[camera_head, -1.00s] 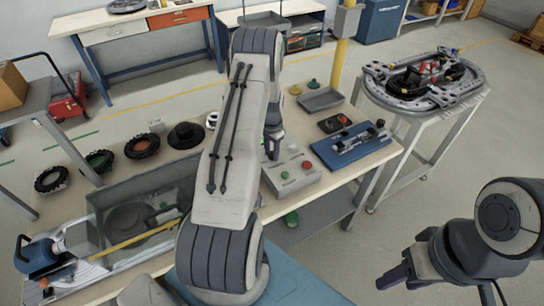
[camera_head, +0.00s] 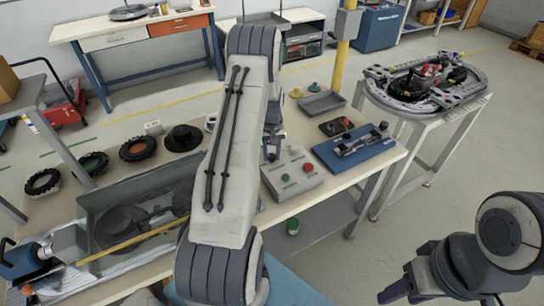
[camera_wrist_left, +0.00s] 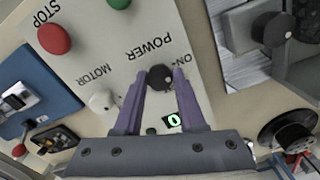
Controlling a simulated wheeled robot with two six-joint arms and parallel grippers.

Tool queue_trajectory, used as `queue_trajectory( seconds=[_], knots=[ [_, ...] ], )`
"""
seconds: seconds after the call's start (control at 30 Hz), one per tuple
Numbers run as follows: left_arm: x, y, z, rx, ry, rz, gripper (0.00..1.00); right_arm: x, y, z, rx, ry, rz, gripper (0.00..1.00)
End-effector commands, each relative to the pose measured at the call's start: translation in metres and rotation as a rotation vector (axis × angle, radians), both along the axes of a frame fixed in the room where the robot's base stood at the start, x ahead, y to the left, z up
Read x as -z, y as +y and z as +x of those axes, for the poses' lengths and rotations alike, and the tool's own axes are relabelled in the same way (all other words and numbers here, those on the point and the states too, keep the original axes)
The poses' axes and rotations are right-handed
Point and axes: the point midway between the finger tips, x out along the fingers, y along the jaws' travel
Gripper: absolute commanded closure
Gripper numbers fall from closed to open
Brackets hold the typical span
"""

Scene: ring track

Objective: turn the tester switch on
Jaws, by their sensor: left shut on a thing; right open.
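The tester is a light grey box (camera_head: 298,187) on the workbench, with a green and a red button on top. In the left wrist view its panel (camera_wrist_left: 125,45) reads POWER, MOTOR and STOP, upside down. The black power switch knob (camera_wrist_left: 160,76) sits next to the ON mark. My left gripper (camera_wrist_left: 161,80) has its purple fingers shut on this knob, one on each side. In the head view my left gripper (camera_head: 272,152) is at the tester's far left corner, partly hidden by my arm. My right gripper (camera_head: 394,291) is open, in the air at the lower right.
A blue board with a metal fixture (camera_head: 357,149) lies right of the tester. A grey tray (camera_head: 322,104) and a small dark box (camera_head: 337,127) stand behind. A ring track (camera_head: 420,90) stands on a separate table.

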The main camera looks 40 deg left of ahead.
Motion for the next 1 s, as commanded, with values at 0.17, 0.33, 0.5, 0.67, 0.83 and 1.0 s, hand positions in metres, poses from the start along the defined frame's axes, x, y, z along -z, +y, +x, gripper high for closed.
queue_trajectory(
  seconds=[0.17, 0.33, 0.5, 0.67, 0.83, 1.0],
  knots=[
    [0.0000, 0.0007, -0.0002, -0.104, -0.001, 0.001, 1.00, 0.0047, 0.0000, 0.0001, 0.000, 0.000, 0.000, 0.50],
    [-0.0005, 0.0008, -0.0002, -0.168, -0.001, 0.001, 1.00, 0.0065, 0.0000, 0.0001, 0.000, 0.000, 0.000, 0.50],
    [-0.0008, 0.0008, -0.0003, -0.201, -0.001, 0.001, 1.00, 0.0073, 0.0000, 0.0000, 0.000, 0.000, 0.000, 0.50],
    [-0.0010, 0.0008, -0.0003, -0.211, -0.001, 0.001, 1.00, 0.0074, 0.0000, 0.0000, 0.000, 0.000, 0.000, 0.50],
    [-0.0010, 0.0010, -0.0003, -0.212, -0.001, 0.001, 1.00, 0.0074, 0.0000, 0.0000, 0.000, 0.000, 0.000, 0.50],
    [-0.0010, 0.0011, -0.0003, -0.212, -0.001, 0.001, 0.45, 0.0073, 0.0000, 0.0000, 0.000, 0.000, 0.000, 0.50]
  ],
)
